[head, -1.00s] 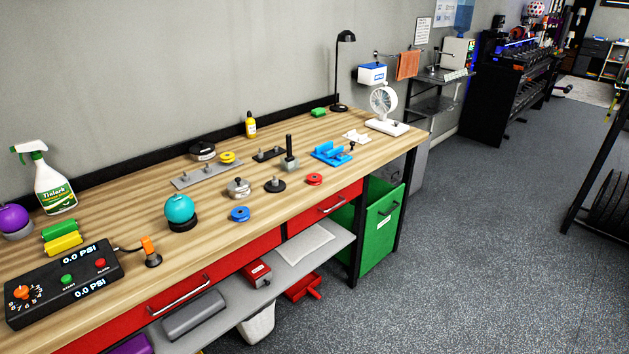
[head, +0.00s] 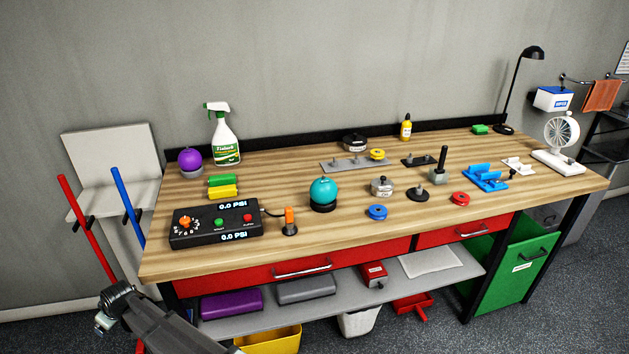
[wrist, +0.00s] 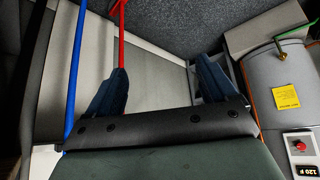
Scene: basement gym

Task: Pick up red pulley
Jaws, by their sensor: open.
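The red pulley (head: 460,198) is a small red disc lying flat near the front edge of the wooden workbench (head: 330,245), right of centre in the head view. It stands apart from the things around it. My gripper (wrist: 163,75) shows in the wrist view with its two dark blue fingers wide apart and nothing held between them. In the head view my arm shows at the bottom left, beyond the bench's left end and far from the red pulley. The wrist view does not show the pulley.
A red pole (head: 88,230) and a blue pole (head: 128,208) stand left of the bench, near my arm.

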